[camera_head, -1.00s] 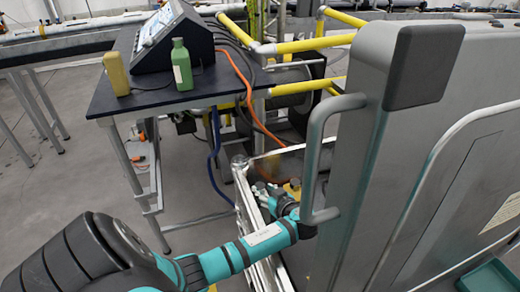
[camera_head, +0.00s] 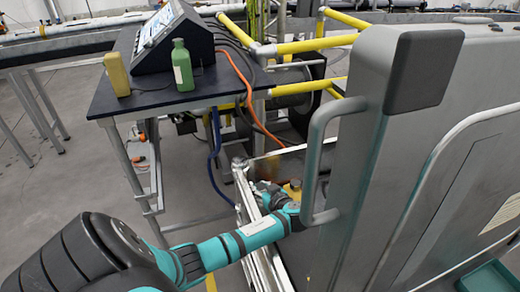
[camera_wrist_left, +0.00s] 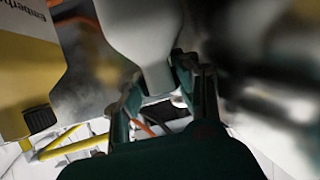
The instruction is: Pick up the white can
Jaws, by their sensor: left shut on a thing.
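A white can-like container (camera_wrist_left: 145,35) fills the top middle of the left wrist view, its upper part cut off by the picture edge. My left gripper (camera_wrist_left: 165,80) is shut on its narrow lower end, one finger on each side. In the head view my left gripper (camera_head: 266,194) is beyond the metal rail, beside the big grey cabinet; the white can cannot be made out there. My right gripper is in neither view.
A yellow container with a dark cap (camera_wrist_left: 30,75) is close on the left in the wrist view. The grey cabinet (camera_head: 420,140) with its handle (camera_head: 314,150) stands right of my arm. A dark table (camera_head: 180,97) holds a green bottle (camera_head: 181,65) and a yellow block-like container (camera_head: 116,74).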

